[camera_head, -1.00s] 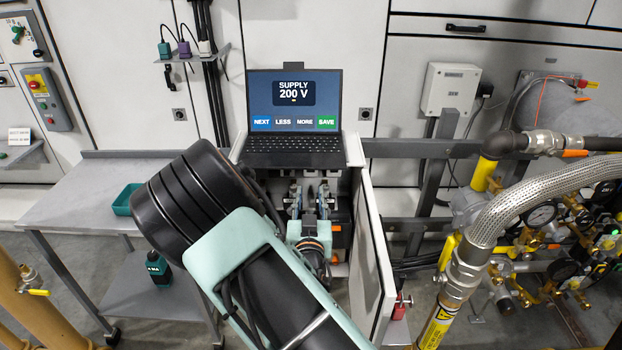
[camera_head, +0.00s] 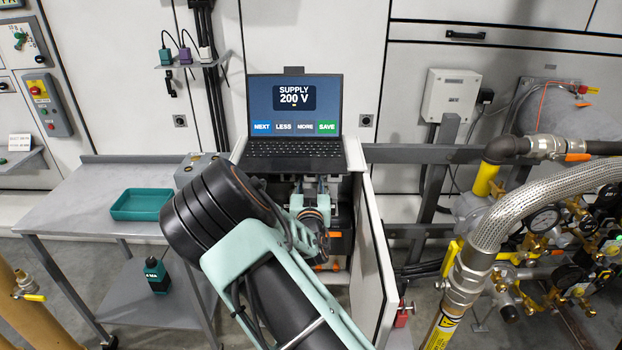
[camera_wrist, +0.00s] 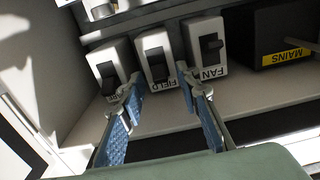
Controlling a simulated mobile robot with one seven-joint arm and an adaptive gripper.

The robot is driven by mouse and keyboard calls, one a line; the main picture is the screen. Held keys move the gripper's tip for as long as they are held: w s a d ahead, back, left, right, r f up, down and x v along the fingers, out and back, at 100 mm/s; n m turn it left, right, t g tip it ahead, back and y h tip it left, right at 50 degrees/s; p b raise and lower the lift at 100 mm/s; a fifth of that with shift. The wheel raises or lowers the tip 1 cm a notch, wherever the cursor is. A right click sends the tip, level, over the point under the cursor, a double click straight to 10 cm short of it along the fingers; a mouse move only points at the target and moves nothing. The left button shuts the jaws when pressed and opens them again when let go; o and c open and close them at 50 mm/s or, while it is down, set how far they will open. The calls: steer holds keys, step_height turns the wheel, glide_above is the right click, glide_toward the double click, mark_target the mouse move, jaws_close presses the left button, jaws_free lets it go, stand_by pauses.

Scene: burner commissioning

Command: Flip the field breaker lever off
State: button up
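The field breaker (camera_wrist: 143,42) is a white block marked FIELD with a dark lever (camera_wrist: 157,66), in the middle of a row of three in the wrist view. The fan breaker (camera_wrist: 194,32) is on its right.
A black box (camera_wrist: 265,38) marked MAINS stands right of the breakers. The cabinet's open door (camera_head: 374,265) is close on the right of my arm. The laptop reads SUPPLY 200 V. A grey bench (camera_head: 95,180) with a teal tray (camera_head: 140,205) is left; hoses and gauges are right.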

jaws_close()
steer(key=shift+f, duration=0.1)
